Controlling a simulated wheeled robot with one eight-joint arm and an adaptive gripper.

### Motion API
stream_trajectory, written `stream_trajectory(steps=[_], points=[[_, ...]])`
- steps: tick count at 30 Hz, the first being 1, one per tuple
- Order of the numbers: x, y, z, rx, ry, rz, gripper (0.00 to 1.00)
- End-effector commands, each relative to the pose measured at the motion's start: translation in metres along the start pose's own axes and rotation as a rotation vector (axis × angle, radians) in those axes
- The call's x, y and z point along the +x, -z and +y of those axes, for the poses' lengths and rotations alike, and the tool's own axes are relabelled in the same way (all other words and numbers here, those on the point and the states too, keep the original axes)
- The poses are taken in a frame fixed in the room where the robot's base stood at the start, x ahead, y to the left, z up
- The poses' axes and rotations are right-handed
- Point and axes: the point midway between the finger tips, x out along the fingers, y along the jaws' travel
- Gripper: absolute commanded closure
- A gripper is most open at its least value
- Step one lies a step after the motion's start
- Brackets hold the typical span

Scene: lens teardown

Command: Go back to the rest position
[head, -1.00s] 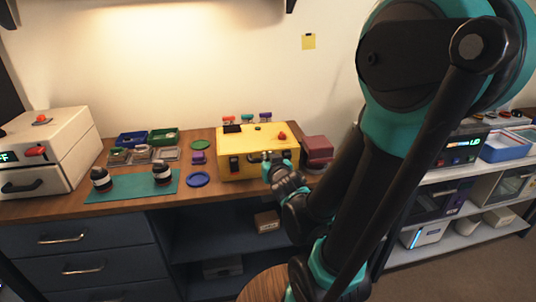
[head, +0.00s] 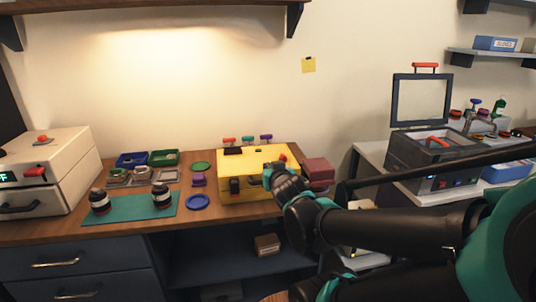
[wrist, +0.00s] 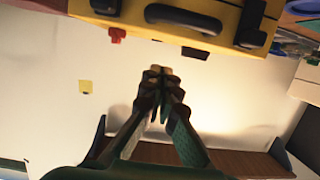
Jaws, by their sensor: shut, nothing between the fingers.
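My gripper (wrist: 160,72) is shut and empty in the wrist view, its two fingertips together. In the head view my gripper (head: 270,170) shows in front of the yellow case (head: 235,185), at the case's right part; I cannot tell whether it touches. The wrist view has the yellow case (wrist: 222,38) with its dark handle and latches at the top edge, beyond the fingertips. My arm reaches in from the lower right of the head view.
Two dark lens-like cylinders (head: 100,201) stand on a teal mat (head: 130,208). A blue disc (head: 198,202) and small trays (head: 165,157) lie near. A white machine (head: 50,165) stands left, a maroon box (head: 317,175) right of the case, and an open-lidded box (head: 420,150) farther right.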

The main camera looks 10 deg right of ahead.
Motion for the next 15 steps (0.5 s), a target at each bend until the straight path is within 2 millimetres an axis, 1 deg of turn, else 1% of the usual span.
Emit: stream_trajectory(steps=[9,15], points=[[-0.008,0.034,-0.003,-0.002,0.01,0.021,1.0],[-0.011,0.045,-0.003,-0.003,0.012,0.027,1.0]])
